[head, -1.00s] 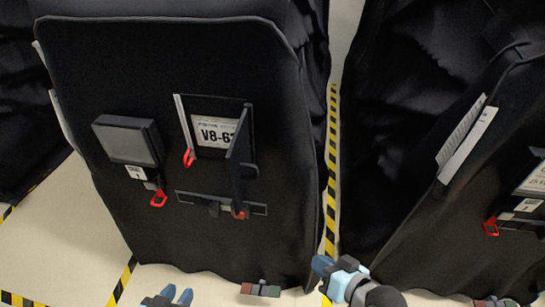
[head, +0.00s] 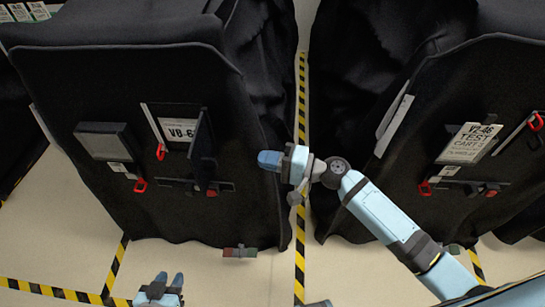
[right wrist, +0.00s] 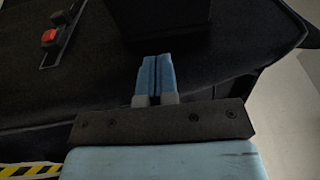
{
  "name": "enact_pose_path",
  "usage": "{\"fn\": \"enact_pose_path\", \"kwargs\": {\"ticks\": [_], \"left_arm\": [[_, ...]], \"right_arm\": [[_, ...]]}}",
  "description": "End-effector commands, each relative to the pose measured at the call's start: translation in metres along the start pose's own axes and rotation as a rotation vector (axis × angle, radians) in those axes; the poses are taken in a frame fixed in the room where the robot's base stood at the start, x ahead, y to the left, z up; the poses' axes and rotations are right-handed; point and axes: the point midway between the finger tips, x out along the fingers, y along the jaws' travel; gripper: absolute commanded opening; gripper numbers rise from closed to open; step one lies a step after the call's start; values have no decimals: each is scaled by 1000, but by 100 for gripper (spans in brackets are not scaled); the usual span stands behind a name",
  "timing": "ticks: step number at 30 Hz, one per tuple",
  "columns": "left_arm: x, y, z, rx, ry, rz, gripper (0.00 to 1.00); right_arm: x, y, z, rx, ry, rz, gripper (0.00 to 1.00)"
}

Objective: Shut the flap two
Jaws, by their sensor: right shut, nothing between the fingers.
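The black covered cart on the left has an open flap (head: 203,146) that stands out from its front, seen nearly edge-on. Behind it a white label (head: 180,130) shows, partly hidden by the flap. A second, grey-faced panel (head: 103,143) to its left lies against the cover. My right gripper (head: 268,160) is shut and empty, to the right of the open flap and apart from it. In the right wrist view its fingers (right wrist: 156,75) are together, below a dark panel (right wrist: 170,18). My left gripper (head: 163,284) is open and empty, low in front of the cart.
Red catches sit by the flap (head: 160,152) and below it (head: 212,192); one also shows in the right wrist view (right wrist: 49,37). Another covered cart (head: 400,215) stands to the right. Yellow-black tape (head: 301,180) runs along the gap. Pale floor lies in front.

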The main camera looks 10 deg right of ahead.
Motion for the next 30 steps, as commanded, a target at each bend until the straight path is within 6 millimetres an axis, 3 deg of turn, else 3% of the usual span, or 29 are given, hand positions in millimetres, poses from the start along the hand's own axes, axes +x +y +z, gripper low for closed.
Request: {"fn": "enact_pose_path", "kwargs": {"ticks": [6, 12, 18, 30], "left_arm": [[-7, 0, -10, 11, 8, -1, 33], [-12, 0, -11, 16, -3, -1, 33], [-14, 0, -15, 15, -2, -1, 33], [-15, 0, -19, 15, 6, -1, 33]], "right_arm": [[49, -4, 0, -1, 0, -2, 0], [75, -3, 17, 0, 0, 1, 0], [85, -1, 28, -1, 0, 1, 0], [87, 0, 29, -2, 2, 0, 0]]}}
